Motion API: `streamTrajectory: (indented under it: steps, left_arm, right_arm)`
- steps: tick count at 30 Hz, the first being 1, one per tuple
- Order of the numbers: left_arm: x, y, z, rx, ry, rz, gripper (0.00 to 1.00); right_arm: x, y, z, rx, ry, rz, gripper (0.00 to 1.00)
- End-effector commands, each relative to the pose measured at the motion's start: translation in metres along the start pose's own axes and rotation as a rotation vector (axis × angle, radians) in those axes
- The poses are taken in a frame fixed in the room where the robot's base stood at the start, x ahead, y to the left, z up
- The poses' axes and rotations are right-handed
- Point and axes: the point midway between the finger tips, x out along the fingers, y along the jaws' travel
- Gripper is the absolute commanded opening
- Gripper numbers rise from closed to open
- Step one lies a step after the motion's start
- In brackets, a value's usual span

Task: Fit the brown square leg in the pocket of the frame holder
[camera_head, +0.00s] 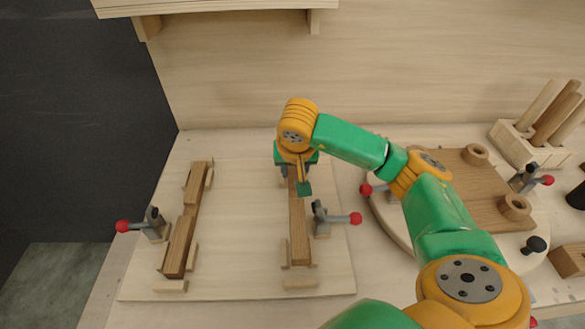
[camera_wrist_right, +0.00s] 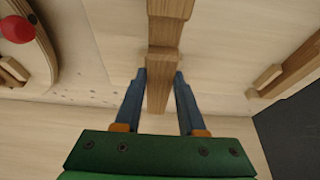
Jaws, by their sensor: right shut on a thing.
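The brown square leg (camera_head: 299,232) lies lengthwise along the right side of the pale frame holder board (camera_head: 235,270). My right gripper (camera_head: 299,180) points down at its far part and is shut on it. In the right wrist view the blue fingers of my right gripper (camera_wrist_right: 160,80) flank the leg (camera_wrist_right: 158,98). The near end of the leg is by the small stop blocks (camera_head: 300,281) of the pocket. I cannot tell whether it is fully seated; the gripper hides its far end. My left gripper is not in view.
Another brown piece (camera_head: 181,240) lies between blocks on the left of the board. Red-tipped clamps stand at the left (camera_head: 152,226) and right (camera_head: 322,219). A round turntable (camera_head: 398,222) with a brown panel is at right, near a rack of dowels (camera_head: 517,140). The board's middle is clear.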

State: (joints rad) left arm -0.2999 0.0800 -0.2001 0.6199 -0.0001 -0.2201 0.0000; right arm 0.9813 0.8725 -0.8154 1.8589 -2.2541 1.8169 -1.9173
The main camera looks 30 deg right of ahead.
Motion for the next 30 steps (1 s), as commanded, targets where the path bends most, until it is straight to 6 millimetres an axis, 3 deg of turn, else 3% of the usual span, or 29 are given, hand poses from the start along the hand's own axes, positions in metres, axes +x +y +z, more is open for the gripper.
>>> streamTrajectory:
  steps: [18, 30]
  left_arm:
    - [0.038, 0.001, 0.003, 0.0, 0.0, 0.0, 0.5]
    - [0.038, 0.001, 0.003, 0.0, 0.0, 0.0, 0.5]
  right_arm:
    - [0.041, 0.0, 0.017, -0.001, 0.0, 0.0, 0.0]
    - [0.043, 0.0, 0.018, 0.0, 0.0, -0.001, 0.0]
